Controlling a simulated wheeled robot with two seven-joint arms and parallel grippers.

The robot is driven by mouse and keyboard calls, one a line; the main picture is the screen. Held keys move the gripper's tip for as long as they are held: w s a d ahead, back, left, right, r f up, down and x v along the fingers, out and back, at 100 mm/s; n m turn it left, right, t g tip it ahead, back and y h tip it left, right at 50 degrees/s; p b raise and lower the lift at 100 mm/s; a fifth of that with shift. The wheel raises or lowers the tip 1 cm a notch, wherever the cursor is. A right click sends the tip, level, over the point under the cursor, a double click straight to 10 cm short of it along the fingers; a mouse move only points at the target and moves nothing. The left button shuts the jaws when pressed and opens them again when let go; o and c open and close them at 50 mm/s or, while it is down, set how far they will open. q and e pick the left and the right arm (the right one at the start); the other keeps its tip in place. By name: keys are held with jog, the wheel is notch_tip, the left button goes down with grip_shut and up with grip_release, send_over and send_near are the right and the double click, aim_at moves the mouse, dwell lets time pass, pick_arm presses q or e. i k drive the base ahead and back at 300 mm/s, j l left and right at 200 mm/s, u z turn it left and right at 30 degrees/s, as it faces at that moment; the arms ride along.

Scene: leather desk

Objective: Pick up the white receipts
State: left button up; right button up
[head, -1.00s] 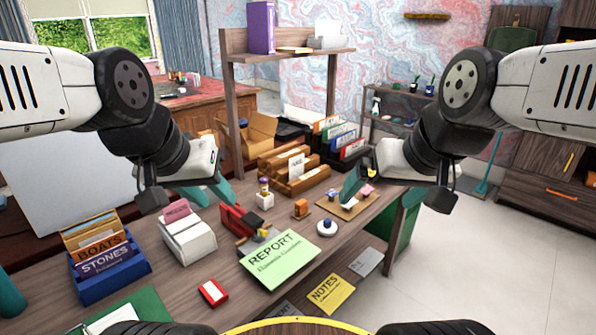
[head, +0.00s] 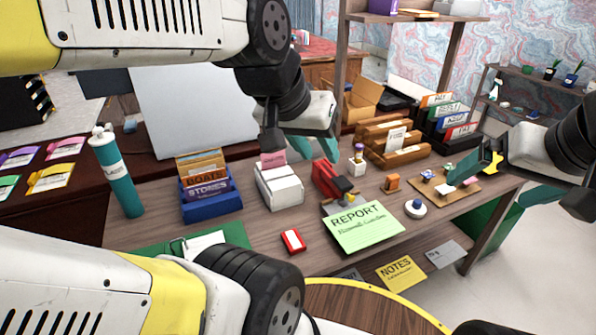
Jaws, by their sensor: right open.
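No label in view reads receipts, so I cannot be sure which papers they are. A white box-like stack (head: 279,187) with a pink card (head: 272,159) at its back stands on the desk, left of the red stapler-like object (head: 327,182). A white sheet (head: 204,243) lies on a green folder (head: 146,250) at the desk's front left. My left gripper (head: 318,147), with teal fingers, hangs above and behind the white stack; its jaw gap is unclear. My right gripper (head: 503,180) is open, over the desk's right end near a small cork board (head: 455,191).
A blue file box (head: 211,206) stands left of the white stack, with a teal bottle (head: 117,178) further left. A green report sheet (head: 364,230) and a red-and-white box (head: 293,241) lie in front. Wooden file trays (head: 400,155) stand behind.

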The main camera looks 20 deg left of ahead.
aim_at(396, 137)
jog(key=i+l+u, duration=0.1)
jog(key=u, duration=0.4)
jog(key=i+l+u, duration=0.1)
jog(key=u, duration=0.35)
jog(key=l+u, duration=0.3)
jog(key=u, duration=0.2)
jog(key=l+u, duration=0.25)
jog(key=l, duration=0.9)
jog(key=l+u, duration=0.3)
jog(key=l, duration=0.9)
